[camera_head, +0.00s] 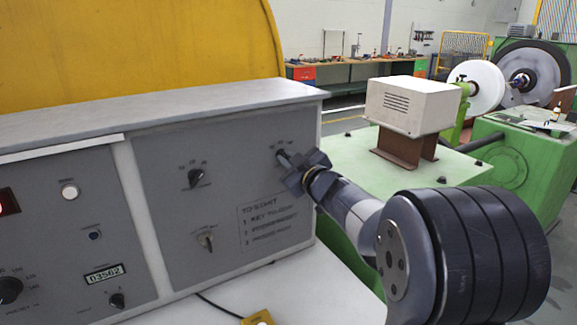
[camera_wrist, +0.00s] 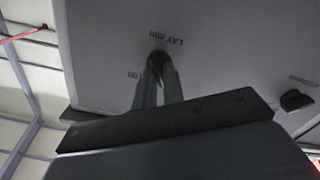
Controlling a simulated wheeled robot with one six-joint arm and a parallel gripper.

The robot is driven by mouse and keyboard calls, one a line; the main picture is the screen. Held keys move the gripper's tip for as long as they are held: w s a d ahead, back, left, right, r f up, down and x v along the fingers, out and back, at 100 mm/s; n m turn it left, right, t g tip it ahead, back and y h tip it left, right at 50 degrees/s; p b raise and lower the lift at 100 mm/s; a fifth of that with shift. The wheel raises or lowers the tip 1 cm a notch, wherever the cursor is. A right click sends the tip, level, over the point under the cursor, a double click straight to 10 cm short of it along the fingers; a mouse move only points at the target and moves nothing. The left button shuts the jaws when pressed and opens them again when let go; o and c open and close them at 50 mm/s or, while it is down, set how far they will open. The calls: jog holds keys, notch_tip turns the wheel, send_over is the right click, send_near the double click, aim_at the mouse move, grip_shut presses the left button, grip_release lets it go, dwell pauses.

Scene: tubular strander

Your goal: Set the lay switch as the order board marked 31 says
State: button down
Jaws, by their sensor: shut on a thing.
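The lay switch (camera_wrist: 158,58) is a dark knob on the grey panel, under the lettering "LAY mm" in the wrist view. My gripper (camera_wrist: 157,72) is shut on this knob, its two fingers reaching up to the panel. In the head view my gripper (camera_head: 284,157) meets the upper right of the grey control panel (camera_head: 225,215) and mostly hides the switch. Part of a number scale shows beside the fingers, but the pointer's setting cannot be read. No order board marked 31 can be made out.
A black knob (camera_head: 196,178) and a lighter switch (camera_head: 206,240) sit left of my gripper on the same panel. A "TO START" notice (camera_head: 272,222) is below it. A beige box (camera_head: 411,105) stands on the green machine (camera_head: 350,165) behind my arm.

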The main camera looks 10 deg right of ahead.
jog(key=shift+n+b, duration=0.55)
jog(key=shift+n, duration=0.65)
jog(key=c, duration=1.5)
grip_release()
jog(key=v, duration=1.1)
jog(key=shift+b, duration=0.35)
jog(key=shift+w+a, duration=0.1)
jog(key=shift+w, duration=0.1)
jog(key=x, duration=1)
jog(key=shift+w+p, duration=0.3)
jog(key=shift+p, duration=0.05)
